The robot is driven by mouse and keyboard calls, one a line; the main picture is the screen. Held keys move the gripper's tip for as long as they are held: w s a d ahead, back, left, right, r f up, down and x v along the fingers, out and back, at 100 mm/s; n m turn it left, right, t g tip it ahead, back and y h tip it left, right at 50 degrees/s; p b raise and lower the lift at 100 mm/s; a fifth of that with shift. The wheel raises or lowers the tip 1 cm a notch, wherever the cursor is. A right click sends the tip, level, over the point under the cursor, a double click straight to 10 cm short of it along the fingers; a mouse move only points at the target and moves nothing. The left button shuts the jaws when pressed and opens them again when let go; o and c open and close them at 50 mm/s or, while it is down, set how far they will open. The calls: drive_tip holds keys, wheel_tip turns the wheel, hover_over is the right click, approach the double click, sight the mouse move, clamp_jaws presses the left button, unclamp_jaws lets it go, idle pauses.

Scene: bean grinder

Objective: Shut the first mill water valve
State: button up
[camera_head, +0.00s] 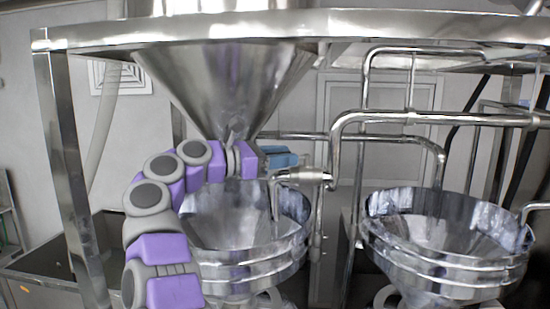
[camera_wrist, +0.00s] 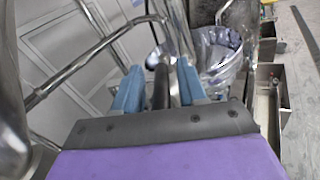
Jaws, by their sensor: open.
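The first mill is the left steel bowl (camera_head: 250,257) in the head view, under a large steel funnel (camera_head: 225,80). A water pipe with a cylindrical metal valve fitting (camera_head: 302,176) runs above its right rim. My gripper (camera_head: 284,157) is just above and left of this fitting, its blue fingers pointing right. In the wrist view my gripper (camera_wrist: 158,82) is open. A dark bar, which looks like the valve handle (camera_wrist: 160,88), lies between the two fingers, below a shiny round metal part (camera_wrist: 161,56). I cannot tell whether either finger touches the bar.
A second steel bowl (camera_head: 450,250) stands at the right under its own pipe (camera_head: 400,117). A steel frame beam (camera_head: 300,23) crosses above my arm, with a frame leg (camera_head: 70,170) at the left. Pipes crowd the space right of my gripper.

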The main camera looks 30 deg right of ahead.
drive_tip(key=shift+d, duration=0.45)
drive_tip(key=shift+a, duration=0.35)
drive_tip(key=shift+s+a+r, duration=0.1)
drive_tip(key=shift+s+a, duration=0.05)
drive_tip(key=shift+a, duration=0.35)
drive_tip(key=shift+s+a+r, duration=0.1)
drive_tip(key=shift+a, duration=0.35)
drive_tip(key=shift+w+d+f, duration=0.15)
drive_tip(key=shift+w+d, duration=0.05)
drive_tip(key=shift+d, duration=0.5)
drive_tip(key=c, duration=0.5)
drive_tip(key=shift+s+a, duration=0.1)
drive_tip(key=shift+c, duration=1.3)
clamp_jaws()
drive_tip(key=shift+a, duration=0.1)
